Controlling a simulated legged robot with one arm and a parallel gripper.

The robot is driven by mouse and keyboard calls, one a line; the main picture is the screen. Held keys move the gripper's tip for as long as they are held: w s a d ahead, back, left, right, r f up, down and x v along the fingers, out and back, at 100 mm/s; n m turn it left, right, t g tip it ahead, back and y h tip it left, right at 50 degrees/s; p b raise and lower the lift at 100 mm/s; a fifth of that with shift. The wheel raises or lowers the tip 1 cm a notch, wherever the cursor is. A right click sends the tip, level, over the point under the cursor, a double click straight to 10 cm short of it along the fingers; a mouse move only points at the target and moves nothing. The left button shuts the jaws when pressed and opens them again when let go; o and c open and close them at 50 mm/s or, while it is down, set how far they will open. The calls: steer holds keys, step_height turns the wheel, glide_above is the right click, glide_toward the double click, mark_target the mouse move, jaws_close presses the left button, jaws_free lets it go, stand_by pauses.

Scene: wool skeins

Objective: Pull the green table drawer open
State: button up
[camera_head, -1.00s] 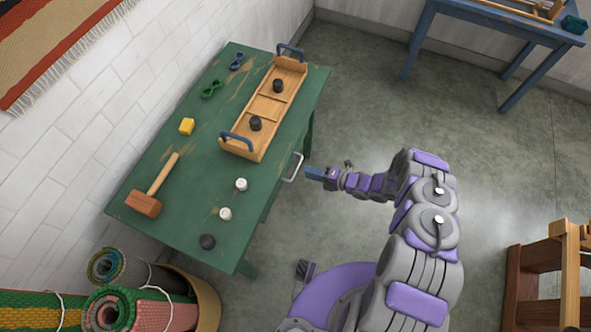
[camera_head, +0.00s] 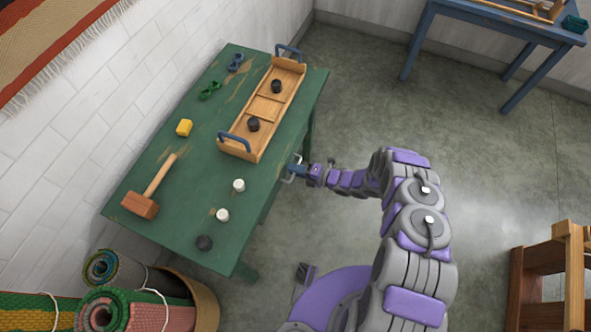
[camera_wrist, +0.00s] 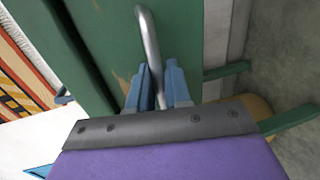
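The green table (camera_head: 190,185) stands along the white wall, and its drawer front (camera_wrist: 178,40) shows in the wrist view. A bare metal bar handle (camera_wrist: 149,45) sticks out from the drawer front; in the head view the handle (camera_head: 290,178) is partly covered by my gripper. My gripper (camera_head: 298,170) is at the handle. In the wrist view its two blue fingers (camera_wrist: 160,82) stand on either side of the bar, with a narrow gap between them. I cannot tell whether they touch the bar. The drawer looks closed.
Rolled rugs (camera_head: 118,308) stand at the lower left. The floor (camera_head: 370,110) beyond my arm is clear.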

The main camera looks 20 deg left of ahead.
jaws_close()
steer(key=shift+f, duration=0.1)
